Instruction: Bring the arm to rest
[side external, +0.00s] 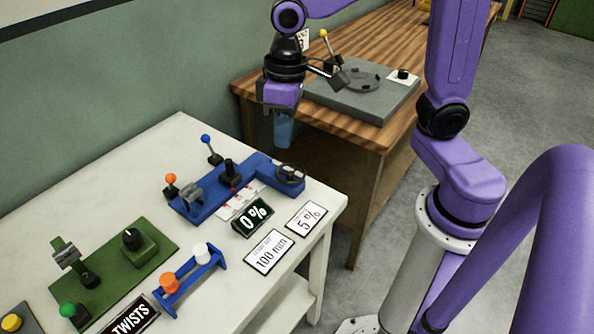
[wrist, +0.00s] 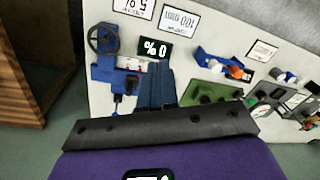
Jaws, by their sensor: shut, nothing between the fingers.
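My gripper (side external: 284,130) hangs pointing down at the end of my purple arm in the side external view. It is above and beyond the back right corner of the white table (side external: 165,133), in front of the wooden bench. Its blue fingers are together with nothing between them. The fingers also show in the wrist view (wrist: 156,88), seen against the white table top. The gripper appears apart from everything on the table.
A blue fixture (side external: 213,200) with a handwheel stands on the white table, beside a "0 %" display (side external: 252,217). A green fixture (side external: 118,273) stands nearer the front. A wooden bench (side external: 262,100) holds a grey turntable plate (side external: 340,103). Grey floor is free at right.

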